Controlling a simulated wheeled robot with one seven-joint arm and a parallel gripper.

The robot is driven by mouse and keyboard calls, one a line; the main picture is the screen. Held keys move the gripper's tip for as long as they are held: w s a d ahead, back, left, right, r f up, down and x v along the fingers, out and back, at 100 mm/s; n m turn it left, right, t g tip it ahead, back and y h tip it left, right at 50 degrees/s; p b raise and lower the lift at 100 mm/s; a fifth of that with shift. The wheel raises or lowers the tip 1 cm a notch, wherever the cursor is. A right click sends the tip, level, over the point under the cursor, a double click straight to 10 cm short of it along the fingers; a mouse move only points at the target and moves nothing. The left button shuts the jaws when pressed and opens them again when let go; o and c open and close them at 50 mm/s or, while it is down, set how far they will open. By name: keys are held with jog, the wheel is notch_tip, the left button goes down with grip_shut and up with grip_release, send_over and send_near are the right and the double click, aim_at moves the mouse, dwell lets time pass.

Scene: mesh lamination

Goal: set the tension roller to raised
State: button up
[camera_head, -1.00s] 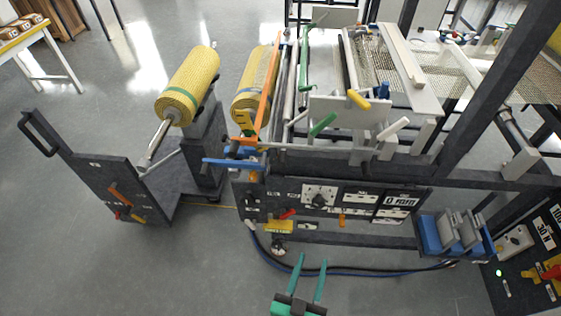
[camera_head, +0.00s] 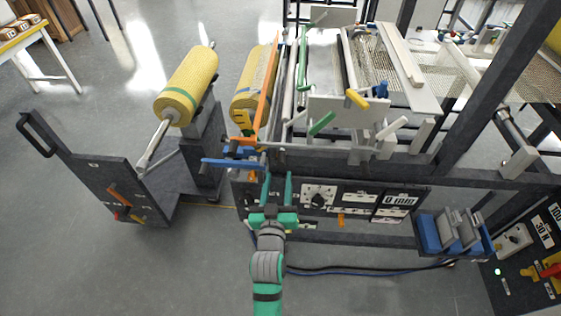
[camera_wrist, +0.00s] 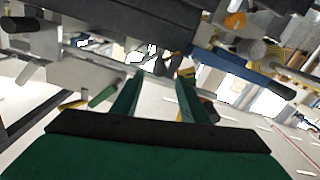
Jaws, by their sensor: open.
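My gripper (camera_head: 277,180) is open and empty in front of the machine's dark front panel, below the blue lever (camera_head: 228,163). Its two green fingers (camera_wrist: 160,85) are apart with nothing between them in the wrist view. Above it on the machine are a long orange lever (camera_head: 267,92), a green handle (camera_head: 321,123), a yellow handle (camera_head: 357,98) and a white handle (camera_head: 391,127). The blue lever (camera_wrist: 258,76) and green handle (camera_wrist: 102,95) also seem to show in the wrist view. I cannot tell which of these belongs to the tension roller. Rollers (camera_head: 303,65) lie behind the orange lever.
A yellow mesh roll (camera_head: 190,85) sits on a stand at left, with another yellow roll (camera_head: 250,97) beside the machine. The front panel has a dial (camera_head: 318,197) and an orange switch (camera_head: 341,219). Open floor lies in front.

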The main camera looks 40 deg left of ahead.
aim_at(281, 164)
jog(key=x, duration=0.7)
jog(key=shift+w+a, duration=0.2)
jog(key=shift+w, duration=0.15)
jog(key=shift+c, duration=0.2)
grip_shut()
